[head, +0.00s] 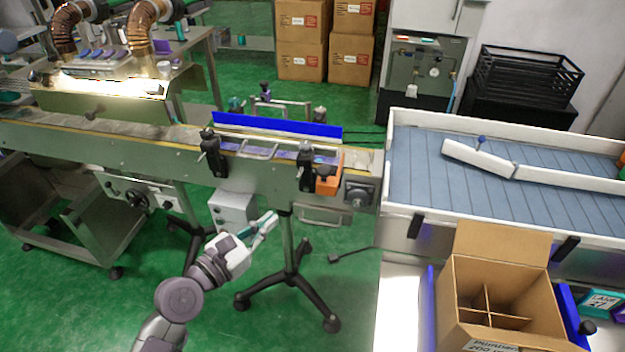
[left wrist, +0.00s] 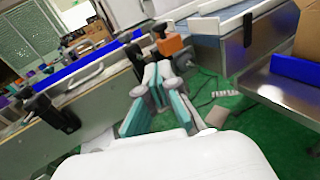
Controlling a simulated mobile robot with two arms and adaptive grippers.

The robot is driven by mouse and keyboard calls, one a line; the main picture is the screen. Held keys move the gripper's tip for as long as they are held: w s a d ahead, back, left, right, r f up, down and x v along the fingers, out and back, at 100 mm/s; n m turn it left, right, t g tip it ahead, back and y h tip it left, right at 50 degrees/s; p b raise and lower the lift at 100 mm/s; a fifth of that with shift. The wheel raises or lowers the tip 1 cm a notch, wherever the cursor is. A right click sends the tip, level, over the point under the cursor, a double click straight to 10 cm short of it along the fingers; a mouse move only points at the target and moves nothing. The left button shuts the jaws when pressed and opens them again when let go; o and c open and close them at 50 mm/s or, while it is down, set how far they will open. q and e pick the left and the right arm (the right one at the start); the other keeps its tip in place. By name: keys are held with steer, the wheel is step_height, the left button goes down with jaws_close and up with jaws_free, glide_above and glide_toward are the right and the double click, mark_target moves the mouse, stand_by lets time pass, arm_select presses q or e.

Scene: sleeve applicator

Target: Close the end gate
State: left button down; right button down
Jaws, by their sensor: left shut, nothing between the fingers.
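A white bar with a blue knob (head: 478,155) sits angled on the grey-blue slatted table at the right. It looks like the end gate, and its right end meets a longer white rail (head: 570,181) at a bend. My left gripper (head: 268,222) is shut and empty, low in front of the green-grey conveyor, well left of the bar and apart from it. Its closed fingers also show in the left wrist view (left wrist: 158,78), with the conveyor's orange block (left wrist: 172,45) beyond them. My right gripper is not in view.
The conveyor (head: 110,150) with a blue guide rail (head: 275,125) and orange block runs across the left and middle. An open divided carton (head: 500,250) stands in front of the slatted table (head: 430,175). Green floor is free around a black-footed stand.

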arm_select(q)
steer(key=r, duration=0.2)
glide_toward(320, 175)
steer(key=shift+n+h, duration=0.3)
steer(key=x, duration=0.7)
steer(key=shift+w+f+p, duration=0.1)
steer(key=shift+w+p, duration=0.15)
steer(key=shift+p, duration=0.15)
steer(key=w+d+b, duration=0.1)
steer(key=w+b, duration=0.2)
steer(key=w, duration=0.5)
steer(key=shift+w+r, duration=0.25)
steer(key=shift+r, duration=0.05)
steer(key=shift+d, duration=0.1)
